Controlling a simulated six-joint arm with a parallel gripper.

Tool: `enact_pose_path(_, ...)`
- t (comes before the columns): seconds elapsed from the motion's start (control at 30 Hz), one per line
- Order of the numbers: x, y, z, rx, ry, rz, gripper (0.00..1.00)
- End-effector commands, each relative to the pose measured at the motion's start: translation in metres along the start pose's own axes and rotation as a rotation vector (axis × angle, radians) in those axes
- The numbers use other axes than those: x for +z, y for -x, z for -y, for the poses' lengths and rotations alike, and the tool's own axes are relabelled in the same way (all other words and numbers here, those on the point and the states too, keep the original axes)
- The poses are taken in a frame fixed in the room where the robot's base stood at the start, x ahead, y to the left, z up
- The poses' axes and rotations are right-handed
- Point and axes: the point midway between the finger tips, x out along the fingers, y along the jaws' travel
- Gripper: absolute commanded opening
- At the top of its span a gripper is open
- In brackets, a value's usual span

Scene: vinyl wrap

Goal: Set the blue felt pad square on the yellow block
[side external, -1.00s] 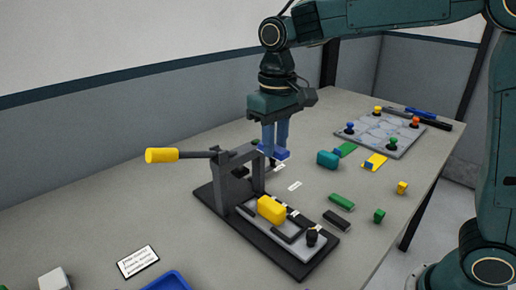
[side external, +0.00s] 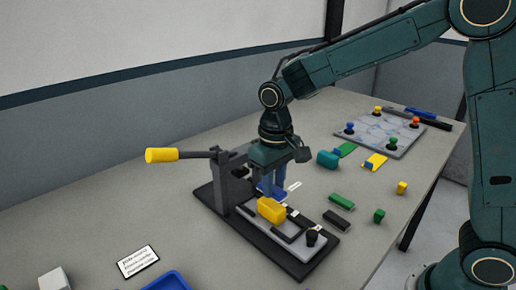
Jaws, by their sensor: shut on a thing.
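The yellow block (side external: 270,211) sits on the light plate of a dark clamp fixture (side external: 290,254). My gripper (side external: 273,186) points down, just behind and above the yellow block in this view. It is shut on the blue felt pad (side external: 267,190), which shows as a small blue piece at the fingertips. The fingers are also blue, so the pad's outline is hard to separate from them. The pad is close to the block's far upper edge; I cannot tell whether they touch.
The fixture's upright frame and yellow-handled lever (side external: 162,155) stand left of my gripper. A black knob (side external: 312,237) is at the plate's front right. Green (side external: 341,200) and black (side external: 339,223) pieces lie to the right. A blue tray (side external: 167,281) is at the front.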

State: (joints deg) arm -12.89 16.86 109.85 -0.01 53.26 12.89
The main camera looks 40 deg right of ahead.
Motion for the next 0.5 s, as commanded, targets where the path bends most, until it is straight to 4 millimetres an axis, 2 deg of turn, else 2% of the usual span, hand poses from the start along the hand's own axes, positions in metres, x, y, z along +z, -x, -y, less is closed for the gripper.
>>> enact_pose_path(0.2,0.0,-0.024,0.0,0.001,0.0,0.003,0.03)
enact_pose_path(0.5,0.0,-0.029,0.0,0.0,0.0,0.0,0.03)
